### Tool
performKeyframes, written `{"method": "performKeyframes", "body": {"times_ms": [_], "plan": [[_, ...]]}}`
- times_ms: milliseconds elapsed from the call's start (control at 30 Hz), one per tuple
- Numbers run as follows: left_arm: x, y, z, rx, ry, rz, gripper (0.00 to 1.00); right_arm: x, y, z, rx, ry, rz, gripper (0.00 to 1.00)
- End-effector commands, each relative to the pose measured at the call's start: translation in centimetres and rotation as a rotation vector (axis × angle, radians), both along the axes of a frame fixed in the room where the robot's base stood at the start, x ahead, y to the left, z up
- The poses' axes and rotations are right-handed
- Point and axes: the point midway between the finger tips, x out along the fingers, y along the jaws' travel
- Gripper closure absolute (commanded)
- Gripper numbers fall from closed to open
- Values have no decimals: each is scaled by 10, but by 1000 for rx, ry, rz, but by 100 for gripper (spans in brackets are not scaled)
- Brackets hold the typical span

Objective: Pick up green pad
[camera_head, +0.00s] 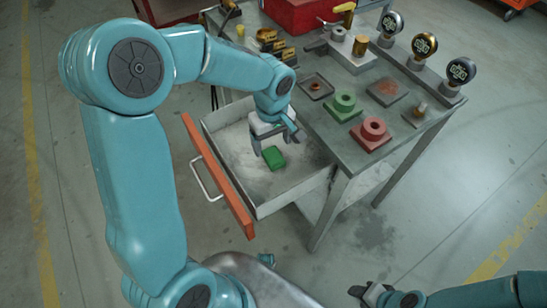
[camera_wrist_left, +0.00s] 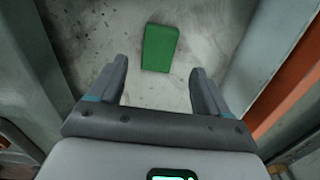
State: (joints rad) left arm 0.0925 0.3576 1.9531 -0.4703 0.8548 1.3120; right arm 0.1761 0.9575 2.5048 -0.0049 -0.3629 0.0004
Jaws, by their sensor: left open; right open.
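The green pad (camera_head: 273,157) is a small green block lying on the floor of the open drawer (camera_head: 228,147). In the left wrist view the green pad (camera_wrist_left: 160,48) lies ahead of the fingertips, roughly centred between them. My left gripper (camera_head: 275,145) is over the drawer, close to the pad, open and empty. Its two fingers also show in the left wrist view (camera_wrist_left: 159,78), spread apart with the pad beyond them. My right gripper (camera_head: 368,292) is at the bottom of the head view, open and far from the drawer.
The drawer has an orange front (camera_head: 218,176) with a handle. The metal table (camera_head: 322,112) above it carries a green flanged part (camera_head: 344,105), a red flanged part (camera_head: 371,133) and several gauges (camera_head: 424,46). The drawer's walls stand around the pad.

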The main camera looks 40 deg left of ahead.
Motion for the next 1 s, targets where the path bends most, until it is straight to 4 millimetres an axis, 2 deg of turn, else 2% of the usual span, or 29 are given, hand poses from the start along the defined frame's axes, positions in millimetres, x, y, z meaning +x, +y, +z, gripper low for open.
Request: {"method": "performKeyframes", "body": {"times_ms": [400, 667, 767, 800, 867, 1000], "plan": [[3, -2, -53, 0, 1, 1, 22, 0, 0, -11, 0, 0, 0, 57], [3, -1, -55, 0, -1, 1, 22, 0, 0, -11, 0, 0, 0, 57], [3, -2, -55, 0, -1, 1, 52, 0, 0, -11, 0, 0, 0, 57], [3, -2, -55, 0, -1, 1, 65, 0, 0, -11, 0, 0, 0, 57], [3, -2, -55, 0, -1, 1, 82, 0, 0, -11, 0, 0, 0, 57], [3, -2, -54, 0, -1, 1, 82, 0, 0, -11, 0, 0, 0, 57]]}}
